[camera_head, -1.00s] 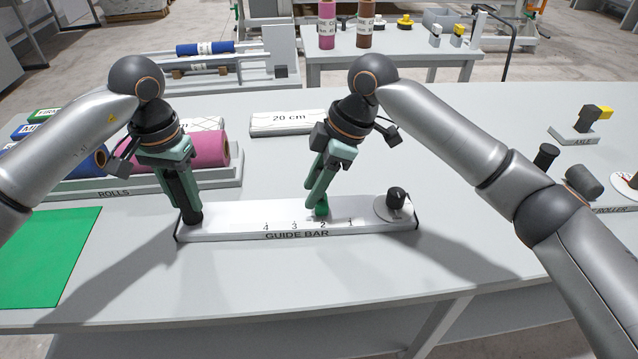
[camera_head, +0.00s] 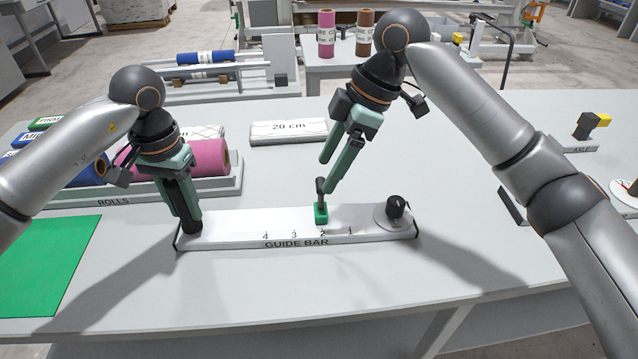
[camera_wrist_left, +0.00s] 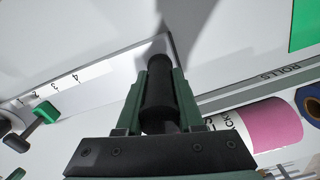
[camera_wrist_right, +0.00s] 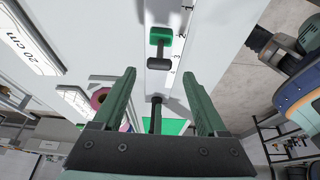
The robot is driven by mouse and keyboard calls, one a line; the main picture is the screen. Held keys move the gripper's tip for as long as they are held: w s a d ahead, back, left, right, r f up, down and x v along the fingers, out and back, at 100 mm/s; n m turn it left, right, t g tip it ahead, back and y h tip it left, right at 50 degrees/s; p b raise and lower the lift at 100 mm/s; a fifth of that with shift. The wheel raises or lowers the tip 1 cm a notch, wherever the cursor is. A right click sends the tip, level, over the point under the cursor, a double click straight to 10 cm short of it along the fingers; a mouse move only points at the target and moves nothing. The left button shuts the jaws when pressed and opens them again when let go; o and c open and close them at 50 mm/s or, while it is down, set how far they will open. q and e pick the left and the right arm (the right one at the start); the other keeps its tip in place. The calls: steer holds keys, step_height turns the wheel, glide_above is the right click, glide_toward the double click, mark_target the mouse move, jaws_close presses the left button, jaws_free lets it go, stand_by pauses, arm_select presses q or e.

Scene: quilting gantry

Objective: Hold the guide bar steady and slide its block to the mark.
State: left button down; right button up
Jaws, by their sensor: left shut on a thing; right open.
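The white guide bar (camera_head: 245,222) lies on the table, with a scale of marks numbered 1 to 4 along its front. Its green block (camera_head: 321,214), with a dark upright handle, sits at mark 2; it also shows in the right wrist view (camera_wrist_right: 160,36). My left gripper (camera_head: 190,222) is shut on the black post (camera_wrist_left: 158,100) at the bar's left end. My right gripper (camera_head: 328,174) is open, above the block and apart from its handle. A dark knob (camera_head: 396,206) on a round plate is at the bar's right end.
Rolls in a grey rack (camera_head: 225,187) stand behind my left gripper. A green mat (camera_head: 45,265) lies at the left. A white box marked 20 cm (camera_head: 289,131) lies behind the bar. The table in front of the bar is clear.

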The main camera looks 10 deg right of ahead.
arm_select(q)
steer(key=shift+s+f, duration=0.1)
steer(key=shift+f, duration=0.2)
arm_select(e)
steer(key=shift+v, duration=2.35)
arm_select(q)
steer(key=c, duration=1)
jaws_free()
steer(key=o, duration=0.3)
steer(key=shift+o, duration=1.2)
steer(key=shift+r, duration=0.1)
arm_select(e)
steer(key=shift+w, duration=0.1)
arm_select(q)
steer(key=shift+r, duration=0.15)
